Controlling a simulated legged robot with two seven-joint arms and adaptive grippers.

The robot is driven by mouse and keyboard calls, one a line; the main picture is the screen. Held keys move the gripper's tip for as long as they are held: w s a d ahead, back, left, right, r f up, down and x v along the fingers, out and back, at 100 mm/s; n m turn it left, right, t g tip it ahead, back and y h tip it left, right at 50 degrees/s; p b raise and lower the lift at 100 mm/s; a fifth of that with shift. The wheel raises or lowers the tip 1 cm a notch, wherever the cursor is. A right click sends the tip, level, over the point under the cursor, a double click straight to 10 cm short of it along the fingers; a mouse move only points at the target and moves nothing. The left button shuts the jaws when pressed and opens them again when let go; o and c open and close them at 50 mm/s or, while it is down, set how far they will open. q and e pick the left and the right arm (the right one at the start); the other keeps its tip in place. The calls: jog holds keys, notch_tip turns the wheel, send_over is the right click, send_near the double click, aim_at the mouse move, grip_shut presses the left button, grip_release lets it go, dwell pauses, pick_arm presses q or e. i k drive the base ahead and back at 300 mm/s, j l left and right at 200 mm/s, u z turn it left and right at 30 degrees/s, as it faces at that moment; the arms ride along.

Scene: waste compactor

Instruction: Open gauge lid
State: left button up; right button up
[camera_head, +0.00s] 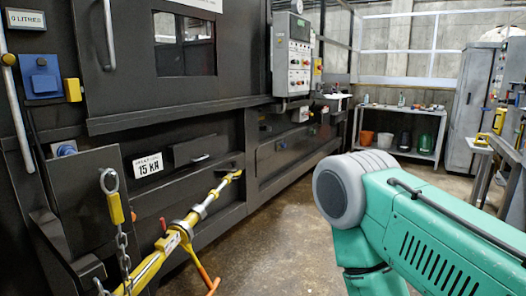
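No part that I can clearly make out as a gauge lid shows in the head view. A grey control box (293,56) with a small display and several coloured buttons is mounted on the dark compactor (120,60), right of its window. A small round fitting (297,6) sits on top of this box; I cannot tell whether it is the gauge. A blue box (41,77) with a yellow part beside it is on the compactor's left side. A green arm with a grey joint, mine, fills the lower right. Neither gripper is in view.
A yellow bar (193,217) with an orange handle slants along the compactor's lower front. A chain (122,249) hangs at lower left. A shelf table (400,131) with buckets and a grey cabinet (471,110) stand at the back. The concrete floor (290,220) between is clear.

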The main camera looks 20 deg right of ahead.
aim_at(188, 152)
jog(key=z, duration=0.2)
jog(key=i+l+z, duration=0.1)
jog(key=i+l, duration=0.5)
jog(key=i, duration=0.2)
